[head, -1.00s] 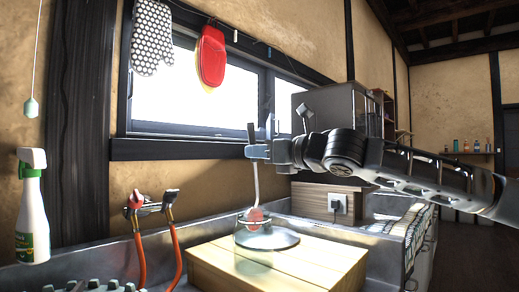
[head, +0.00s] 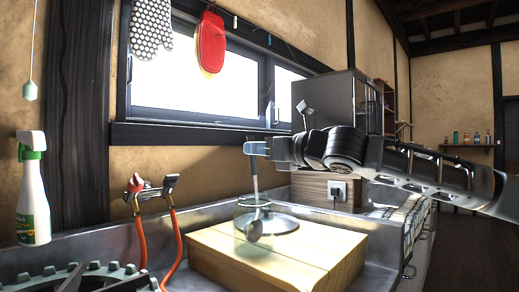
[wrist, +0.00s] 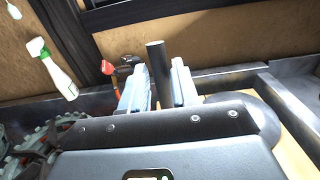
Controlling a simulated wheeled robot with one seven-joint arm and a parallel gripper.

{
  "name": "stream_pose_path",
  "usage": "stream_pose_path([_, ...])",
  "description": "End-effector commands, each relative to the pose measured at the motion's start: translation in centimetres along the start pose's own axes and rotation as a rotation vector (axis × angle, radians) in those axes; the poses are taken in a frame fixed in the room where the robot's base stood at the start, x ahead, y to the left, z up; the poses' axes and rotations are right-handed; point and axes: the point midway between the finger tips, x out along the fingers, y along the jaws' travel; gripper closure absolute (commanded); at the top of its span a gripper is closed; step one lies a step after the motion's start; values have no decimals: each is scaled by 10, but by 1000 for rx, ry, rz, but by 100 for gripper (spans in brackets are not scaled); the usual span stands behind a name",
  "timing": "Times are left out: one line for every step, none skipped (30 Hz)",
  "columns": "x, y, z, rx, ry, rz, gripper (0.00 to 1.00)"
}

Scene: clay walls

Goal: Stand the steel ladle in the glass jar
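The steel ladle (head: 255,178) hangs nearly upright below my gripper (head: 258,148). Its bowl is down inside the clear glass jar (head: 240,215), as seen through the glass; I cannot tell whether it touches the bottom. The jar stands on a pale wooden block (head: 310,255). My gripper is above the jar, closed around the upper handle. In the wrist view the dark handle end (wrist: 156,60) sticks up between the two pale finger pads of my gripper (wrist: 160,90). The jar is hidden there behind the gripper body.
A round steel lid (head: 282,224) lies beside the jar on the block. A window sill (head: 185,135) runs behind.

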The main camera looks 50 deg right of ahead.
Motion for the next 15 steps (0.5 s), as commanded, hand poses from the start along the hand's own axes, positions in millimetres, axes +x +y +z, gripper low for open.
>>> stream_pose_path([0, 0, 0, 0, 0, 0, 65])
stream_pose_path([0, 0, 0, 0, 0, 0, 63])
stream_pose_path([0, 0, 0, 0, 0, 0, 59])
stream_pose_path([0, 0, 0, 0, 0, 0, 56])
stream_pose_path([0, 0, 0, 0, 0, 0, 53])
stream_pose_path([0, 0, 0, 0, 0, 0, 49])
stream_pose_path([0, 0, 0, 0, 0, 0, 49])
stream_pose_path([0, 0, 0, 0, 0, 0, 49])
stream_pose_path([0, 0, 0, 0, 0, 0, 49])
stream_pose_path([0, 0, 0, 0, 0, 0, 49])
stream_pose_path([0, 0, 0, 0, 0, 0, 49])
stream_pose_path([0, 0, 0, 0, 0, 0, 49])
stream_pose_path([0, 0, 0, 0, 0, 0, 49])
stream_pose_path([-1, 0, 0, 0, 0, 0, 49])
stream_pose_path([-3, -1, 0, 0, 0, -1, 49])
